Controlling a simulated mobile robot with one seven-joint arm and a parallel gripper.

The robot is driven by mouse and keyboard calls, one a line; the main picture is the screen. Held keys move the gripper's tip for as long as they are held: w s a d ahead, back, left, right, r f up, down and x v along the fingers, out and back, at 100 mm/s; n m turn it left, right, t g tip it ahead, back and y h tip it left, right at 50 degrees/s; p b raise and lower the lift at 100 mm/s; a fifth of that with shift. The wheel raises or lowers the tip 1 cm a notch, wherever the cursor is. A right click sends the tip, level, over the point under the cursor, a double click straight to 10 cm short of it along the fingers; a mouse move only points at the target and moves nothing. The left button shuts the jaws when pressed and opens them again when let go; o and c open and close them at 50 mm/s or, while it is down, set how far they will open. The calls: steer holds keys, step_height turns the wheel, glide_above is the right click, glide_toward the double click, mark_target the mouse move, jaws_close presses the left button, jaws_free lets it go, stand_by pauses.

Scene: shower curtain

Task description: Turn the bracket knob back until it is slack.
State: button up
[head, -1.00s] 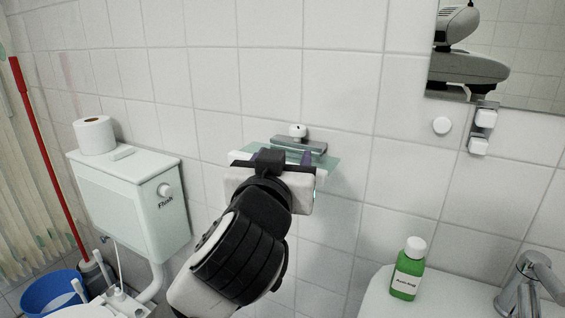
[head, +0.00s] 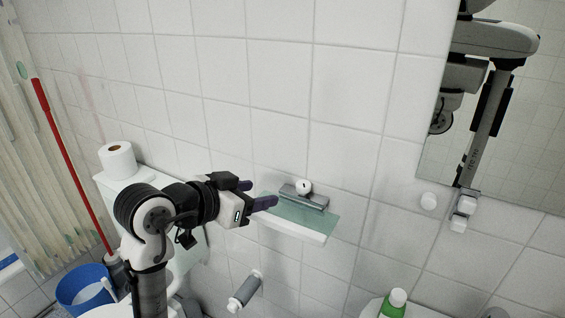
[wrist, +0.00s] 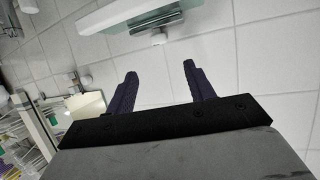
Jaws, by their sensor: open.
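The bracket knob (head: 304,187) is a small white round knob on the grey metal bracket (head: 302,198) on the tiled wall. The bracket holds a greenish glass shelf (head: 312,220) with a white front edge. My gripper (head: 259,193) is left of the knob, its dark fingers apart and pointing right, with nothing between them. In the wrist view the knob (wrist: 158,38) shows beyond the open fingertips (wrist: 160,69), apart from them. I cannot tell how tight the knob is.
A toilet paper roll (head: 117,160) stands on the cistern behind my arm. A grey roll (head: 245,290) is on the wall below the shelf. Right of the shelf are a white wall knob (head: 428,201), white holders (head: 462,212) and a mirror (head: 505,150). A green bottle (head: 393,305) stands below.

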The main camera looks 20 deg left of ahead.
mark_target(299, 187)
steer(key=p+x, duration=0.4)
steer(key=x, duration=0.8)
steer(key=shift+w+d, duration=0.15)
steer(key=shift+d, duration=0.1)
steer(key=shift+w+d+f, duration=0.2)
steer(key=shift+w+f, duration=0.15)
steer(key=shift+w, duration=0.2)
steer(key=c, duration=1)
steer(key=shift+o, duration=0.2)
steer(key=shift+d, duration=0.1)
